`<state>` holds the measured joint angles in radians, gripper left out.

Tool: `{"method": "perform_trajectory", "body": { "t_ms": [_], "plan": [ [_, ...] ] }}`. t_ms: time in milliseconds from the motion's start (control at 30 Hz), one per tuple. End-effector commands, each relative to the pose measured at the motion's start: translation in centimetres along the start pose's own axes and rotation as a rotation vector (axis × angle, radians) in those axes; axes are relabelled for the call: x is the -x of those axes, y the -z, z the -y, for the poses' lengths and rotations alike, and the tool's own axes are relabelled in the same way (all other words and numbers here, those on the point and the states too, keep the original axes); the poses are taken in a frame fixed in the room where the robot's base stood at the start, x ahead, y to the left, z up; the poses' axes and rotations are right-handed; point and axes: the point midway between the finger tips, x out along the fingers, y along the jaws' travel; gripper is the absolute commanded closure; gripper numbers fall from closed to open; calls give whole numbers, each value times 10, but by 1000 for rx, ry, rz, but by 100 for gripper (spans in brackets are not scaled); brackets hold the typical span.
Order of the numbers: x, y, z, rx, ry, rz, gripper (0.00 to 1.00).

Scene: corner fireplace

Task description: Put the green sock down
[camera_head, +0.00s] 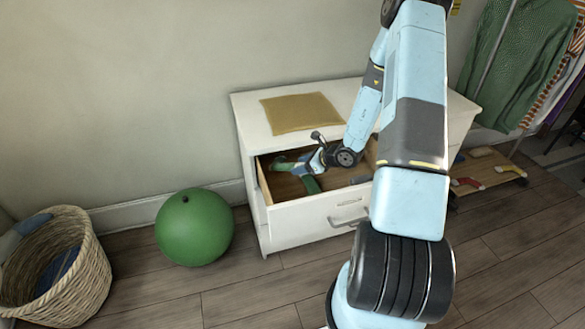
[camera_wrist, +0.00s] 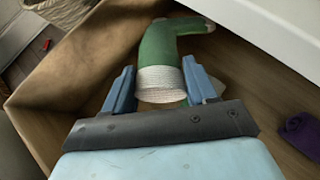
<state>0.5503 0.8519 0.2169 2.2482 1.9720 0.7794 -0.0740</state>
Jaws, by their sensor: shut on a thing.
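The green sock (camera_wrist: 158,48) has a white ribbed cuff and a bent foot. In the wrist view its cuff end is between the two blue fingers of my gripper (camera_wrist: 160,88), which is shut on it. The sock is over the open top drawer (camera_head: 325,212) of a white dresser; I cannot tell whether it touches the drawer floor. In the head view my gripper (camera_head: 316,162) is inside the drawer opening, with green cloth (camera_head: 311,184) showing beside it. My arm hides part of the drawer.
A purple cloth item (camera_wrist: 300,135) lies in the drawer at right. A yellow-brown cloth (camera_head: 300,113) lies on the dresser top. A green ball (camera_head: 194,227) and a wicker basket (camera_head: 75,285) stand on the floor to the left. A low wooden rack (camera_head: 490,178) is at right.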

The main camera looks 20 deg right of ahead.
Motion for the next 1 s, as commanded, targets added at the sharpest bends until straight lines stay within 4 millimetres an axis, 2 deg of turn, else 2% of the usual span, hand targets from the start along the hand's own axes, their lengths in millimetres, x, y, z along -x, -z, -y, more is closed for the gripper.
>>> {"method": "perform_trajectory", "body": {
  "t_ms": [167,500,700,733,1000],
  "plan": [
    [-8,-1,1,0,1,1,82],
    [-51,-1,1,-2,1,0,81],
    [-52,-1,0,-1,1,-1,82],
    [-52,-1,0,-1,0,-1,42],
    [-52,-1,0,0,0,0,17]
  ]
}}
